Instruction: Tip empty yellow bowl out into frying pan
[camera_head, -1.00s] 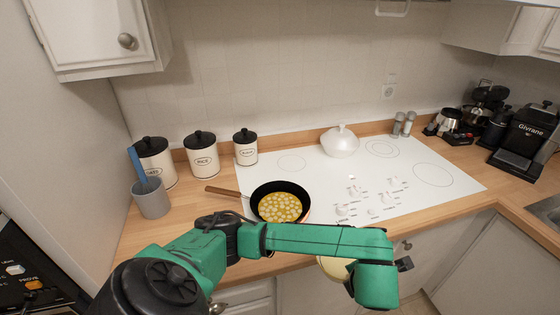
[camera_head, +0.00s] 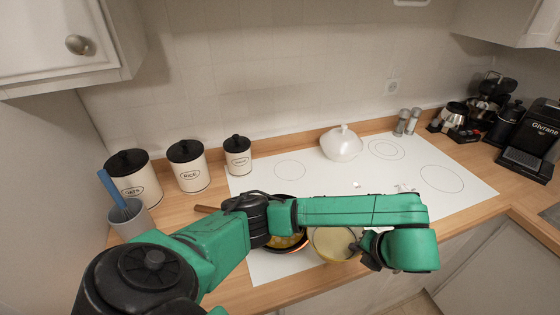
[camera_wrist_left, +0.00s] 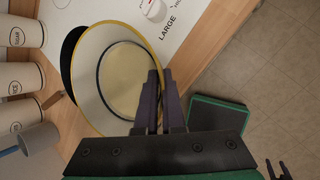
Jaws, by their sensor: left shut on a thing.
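The yellow bowl (camera_head: 336,243) is beside the right edge of the frying pan (camera_head: 287,243) in the head view, partly behind my left arm. My left gripper (camera_head: 362,247) is shut on the bowl's right rim. In the left wrist view the bowl (camera_wrist_left: 93,72) shows its open, empty inside, and the gripper's fingers (camera_wrist_left: 158,95) pinch its rim. The pan holds yellow food with pale pieces, mostly hidden by my arm. A dark part of the pan (camera_wrist_left: 70,55) shows behind the bowl in the wrist view.
The pan stands on the white cooktop (camera_head: 460,205). A white lidded pot (camera_head: 341,145) and two shakers (camera_head: 407,122) stand at the back. Canisters (camera_head: 188,168) and a utensil cup (camera_head: 130,218) stand at left. Coffee machines (camera_head: 530,140) are at right.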

